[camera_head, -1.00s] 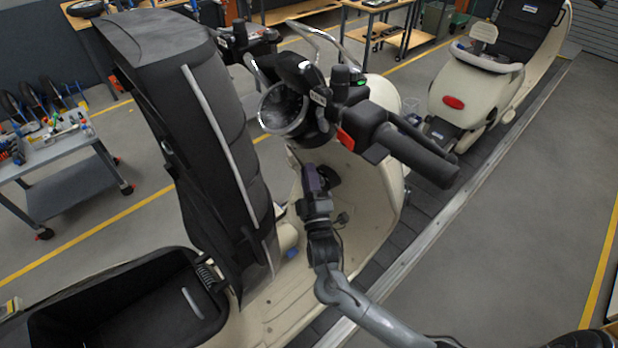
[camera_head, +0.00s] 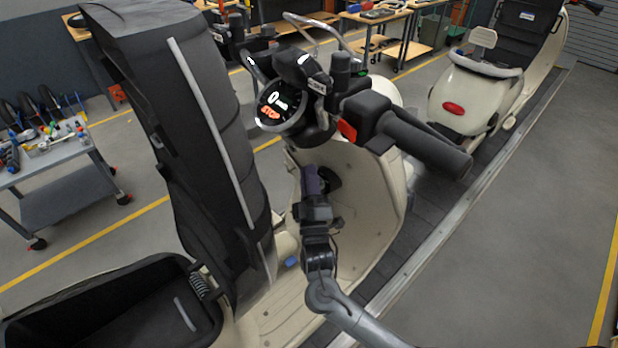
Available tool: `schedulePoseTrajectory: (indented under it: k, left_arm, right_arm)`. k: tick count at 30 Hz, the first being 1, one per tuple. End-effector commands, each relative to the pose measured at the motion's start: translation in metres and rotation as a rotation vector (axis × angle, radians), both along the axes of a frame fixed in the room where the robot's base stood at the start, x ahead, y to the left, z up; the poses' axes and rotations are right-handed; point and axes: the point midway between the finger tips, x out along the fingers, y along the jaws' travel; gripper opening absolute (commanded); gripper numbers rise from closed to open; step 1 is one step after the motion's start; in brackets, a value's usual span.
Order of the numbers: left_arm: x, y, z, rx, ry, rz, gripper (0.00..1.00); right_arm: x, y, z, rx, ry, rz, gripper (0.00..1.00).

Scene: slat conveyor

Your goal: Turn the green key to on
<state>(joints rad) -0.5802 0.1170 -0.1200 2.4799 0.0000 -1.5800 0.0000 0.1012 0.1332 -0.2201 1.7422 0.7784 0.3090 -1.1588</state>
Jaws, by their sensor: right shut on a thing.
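The cream scooter (camera_head: 365,200) stands on the slat conveyor with its handlebar and dash towards me. Its round dash display (camera_head: 283,104) is lit, with a white 0 and orange-red STOP lettering. My right gripper (camera_head: 312,180) is at the scooter's inner front panel, below the handlebar. It is shut, at the place of the key, and its body hides the green key and the lock. A dark round opening shows just right of the gripper. My left gripper is not in view.
The black seat (camera_head: 190,130) stands raised at left, close to my right gripper, over the open storage bin (camera_head: 110,315). The handlebar grip (camera_head: 430,145) juts out at right. A tool cart (camera_head: 60,165) and another scooter (camera_head: 475,95) stand farther off.

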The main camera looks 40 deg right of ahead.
Motion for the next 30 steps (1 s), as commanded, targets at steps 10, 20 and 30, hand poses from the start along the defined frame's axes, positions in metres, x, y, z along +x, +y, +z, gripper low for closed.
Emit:
schedulePoseTrajectory:
  k: [10,20,30]
  left_arm:
    - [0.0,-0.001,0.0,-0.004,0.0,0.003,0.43]
    - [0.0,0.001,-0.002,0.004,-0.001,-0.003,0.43]
    - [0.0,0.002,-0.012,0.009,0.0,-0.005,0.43]
  right_arm:
    - [0.0,0.0,0.0,0.0,0.0,0.0,0.44]
    - [-0.007,0.005,-0.007,-0.001,0.002,0.001,0.44]
    - [-0.045,0.03,-0.038,0.002,0.002,0.002,0.44]
